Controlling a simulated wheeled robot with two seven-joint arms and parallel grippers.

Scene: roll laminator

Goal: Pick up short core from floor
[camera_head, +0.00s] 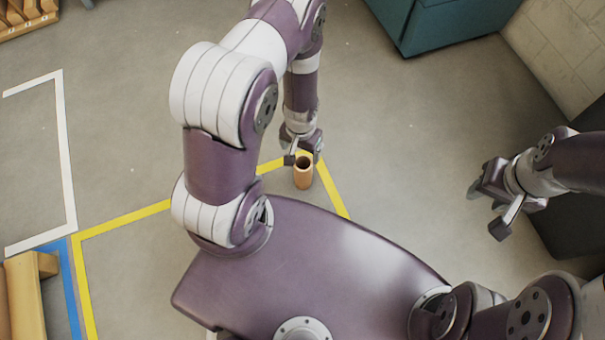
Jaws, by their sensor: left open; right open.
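The short core (303,176) is a small orange-brown hollow tube standing upright on the grey floor, near the corner of a yellow floor line. My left gripper (304,158) points down at the core's top rim, with its fingers on either side of the rim in the picture. It is open; I cannot tell whether a finger touches the core. My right gripper (491,213) is open and empty, off to the right, apart from the core.
A teal cabinet (440,28) stands at the back right beside a pale block wall (562,50). A dark box-like unit (575,215) is at the right. Yellow (125,219) and white (68,150) lines mark the floor. A wooden piece (25,300) lies lower left.

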